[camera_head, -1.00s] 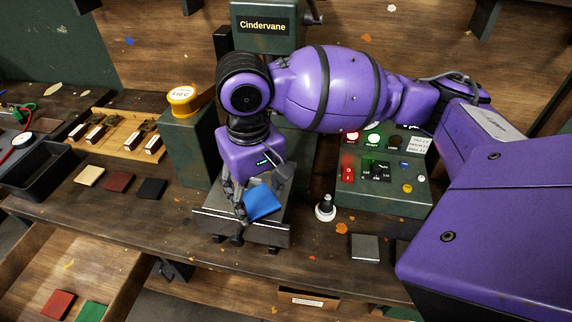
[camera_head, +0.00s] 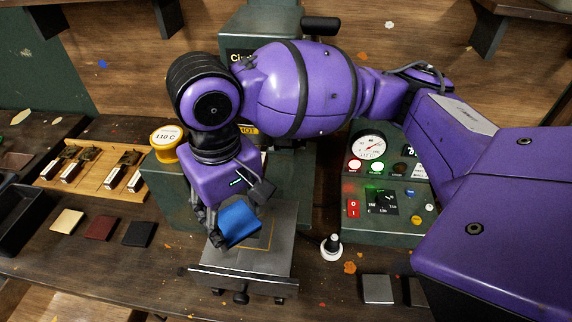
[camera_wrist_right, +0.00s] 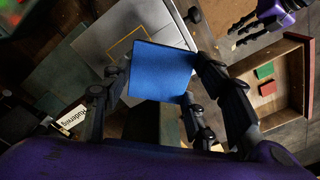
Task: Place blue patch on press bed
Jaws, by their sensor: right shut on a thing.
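The blue patch (camera_head: 240,226) is a flat square held in my right gripper (camera_head: 236,216), whose dark fingers are shut on its sides. It also shows in the right wrist view (camera_wrist_right: 160,72), tilted between the fingers. The press bed (camera_head: 282,212) is a grey plate with a thin yellow square outline on it. The patch is over the bed and covers part of that outline; I cannot tell how large the gap beneath it is. In the wrist view the bed (camera_wrist_right: 108,22) lies behind the patch. My left gripper (camera_wrist_right: 250,28) is at the wrist view's top right, fingers apart and empty.
Cream (camera_head: 67,221), dark red (camera_head: 101,228) and black (camera_head: 138,234) patches lie on the bench at left. A control box (camera_head: 385,215) and a white-based knob (camera_head: 331,248) stand right of the bed. A wooden drawer (camera_wrist_right: 300,75) holds green and red patches.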

